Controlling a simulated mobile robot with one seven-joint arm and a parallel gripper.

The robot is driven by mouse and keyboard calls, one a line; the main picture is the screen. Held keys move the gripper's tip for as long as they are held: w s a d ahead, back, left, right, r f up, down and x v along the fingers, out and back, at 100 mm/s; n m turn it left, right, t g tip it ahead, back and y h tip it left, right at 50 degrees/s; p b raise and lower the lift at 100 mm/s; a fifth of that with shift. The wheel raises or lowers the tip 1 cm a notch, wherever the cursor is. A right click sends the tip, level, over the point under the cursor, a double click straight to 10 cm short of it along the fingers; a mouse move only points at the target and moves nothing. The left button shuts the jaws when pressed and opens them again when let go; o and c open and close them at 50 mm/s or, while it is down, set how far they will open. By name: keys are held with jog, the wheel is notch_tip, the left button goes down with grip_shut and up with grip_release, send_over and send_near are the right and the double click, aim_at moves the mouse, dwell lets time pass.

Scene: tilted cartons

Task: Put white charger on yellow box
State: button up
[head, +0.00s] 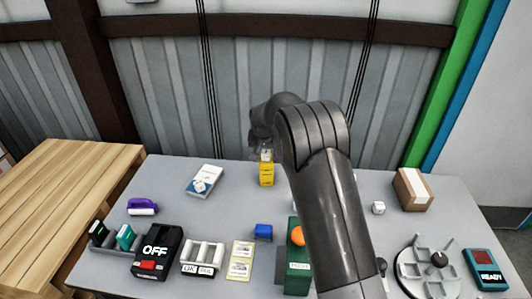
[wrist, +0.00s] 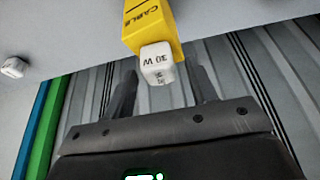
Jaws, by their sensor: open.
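The yellow box (head: 267,175) stands upright at the back middle of the table; it also shows in the wrist view (wrist: 149,22), marked CABLE. The white charger (wrist: 157,62), marked 30 W, appears seated on the box's top end in the wrist view, which is upside down. In the head view the charger is small and partly covered by my gripper (head: 262,142). In the wrist view my gripper (wrist: 165,72) is open, with one finger on each side of the charger and gaps visible beside it.
Another small white block (head: 378,208) and a brown carton (head: 412,189) are at the right. A white-and-blue box (head: 204,181) lies left of the yellow box. A blue block (head: 263,232) and a green box (head: 298,272) stand nearer. A corrugated wall (head: 180,100) rises behind.

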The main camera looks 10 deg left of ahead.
jog(key=v, duration=1.1)
jog(key=s+d+r, duration=0.7)
jog(key=s+d, duration=0.1)
jog(key=s, duration=0.2)
jog(key=s+d+r, duration=0.7)
jog(key=s+d, duration=0.2)
jog(key=s+d+f, duration=0.2)
jog(key=s+d, duration=0.1)
jog(key=s, duration=0.8)
jog(key=s+d+f+t, duration=0.1)
jog(key=s+d, duration=0.3)
jog(key=s, duration=0.8)
jog(key=shift+s+f, duration=0.3)
jog(key=shift+f, duration=0.1)
